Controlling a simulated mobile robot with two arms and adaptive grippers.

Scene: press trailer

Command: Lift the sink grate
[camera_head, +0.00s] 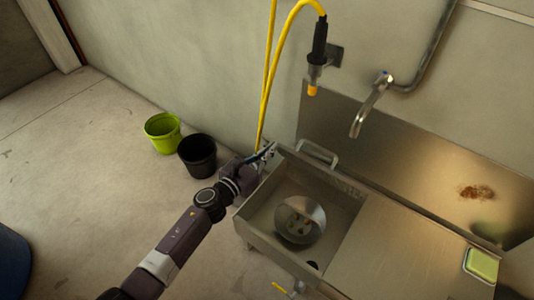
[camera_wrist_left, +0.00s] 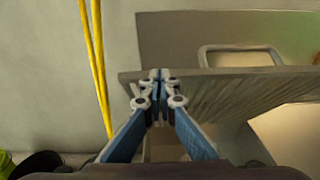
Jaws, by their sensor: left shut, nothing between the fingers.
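A metal bar loop (camera_head: 318,153) stands at the back rim of the steel sink (camera_head: 262,203); it may be the sink grate, but I cannot tell for sure. It also shows in the left wrist view (camera_wrist_left: 240,56), right of my fingers. My left gripper (camera_head: 268,150) is at the sink's back left corner, left of the loop and apart from it. In the left wrist view its fingertips (camera_wrist_left: 158,80) are together and empty, in front of the sink's rim. Whether they touch the rim is unclear. My right gripper is out of view.
A round shiny dish (camera_head: 300,220) with small bits lies in the basin. A tap (camera_head: 370,105) and a yellow hose (camera_head: 268,75) are on the wall side. Green (camera_head: 162,132) and black (camera_head: 197,155) buckets stand left. A green sponge (camera_head: 482,264) lies on the right.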

